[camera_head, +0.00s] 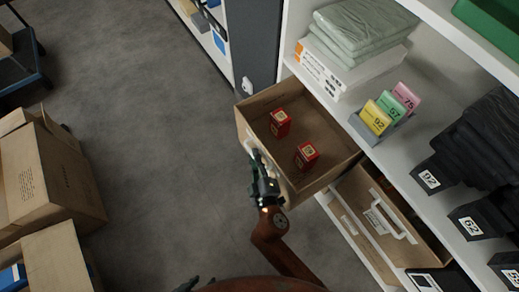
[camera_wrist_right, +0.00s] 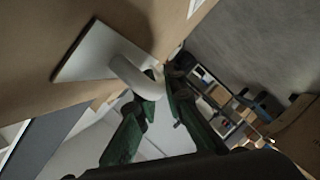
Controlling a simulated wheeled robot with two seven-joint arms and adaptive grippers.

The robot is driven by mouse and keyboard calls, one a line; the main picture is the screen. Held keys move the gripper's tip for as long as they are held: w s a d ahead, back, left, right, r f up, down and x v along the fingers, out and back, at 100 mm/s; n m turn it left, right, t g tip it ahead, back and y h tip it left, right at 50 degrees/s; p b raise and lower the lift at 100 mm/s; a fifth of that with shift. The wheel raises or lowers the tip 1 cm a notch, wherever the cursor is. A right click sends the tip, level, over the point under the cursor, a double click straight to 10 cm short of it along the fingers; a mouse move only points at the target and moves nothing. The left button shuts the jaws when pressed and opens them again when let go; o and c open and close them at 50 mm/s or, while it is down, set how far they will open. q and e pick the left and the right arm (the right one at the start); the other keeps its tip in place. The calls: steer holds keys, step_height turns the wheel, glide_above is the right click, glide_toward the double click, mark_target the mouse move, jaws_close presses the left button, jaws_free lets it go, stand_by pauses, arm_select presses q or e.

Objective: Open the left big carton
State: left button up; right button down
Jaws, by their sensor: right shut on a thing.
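The left big carton (camera_head: 330,178) is a brown open-topped drawer box, pulled well out of the white shelf over the floor. Two small red boxes (camera_head: 280,122) (camera_head: 306,155) lie inside it. My right gripper (camera_head: 258,170) is at the carton's front face, shut on its white handle. In the right wrist view, the gripper (camera_wrist_right: 160,82) closes around the bar of the handle (camera_wrist_right: 132,75), whose white plate sits on the brown carton front (camera_wrist_right: 45,35). Only a dark tip of my left gripper (camera_head: 188,286) shows at the bottom edge; its fingers cannot be made out.
A second carton (camera_head: 362,212) with a white handle sits in the shelf to the right. The shelf above holds folded bags (camera_head: 365,30), coloured cards (camera_head: 378,118) and black bins (camera_head: 430,178). Cartons (camera_head: 45,180) stand at the left. Grey floor (camera_head: 150,140) between is clear.

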steer(key=shift+s+a+f, duration=0.1)
steer(key=shift+s+a, duration=0.3)
steer(key=shift+a, duration=0.25)
steer(key=c, duration=2.3)
jaws_free()
steer(key=v, duration=1.2)
steer(key=shift+f, duration=0.1)
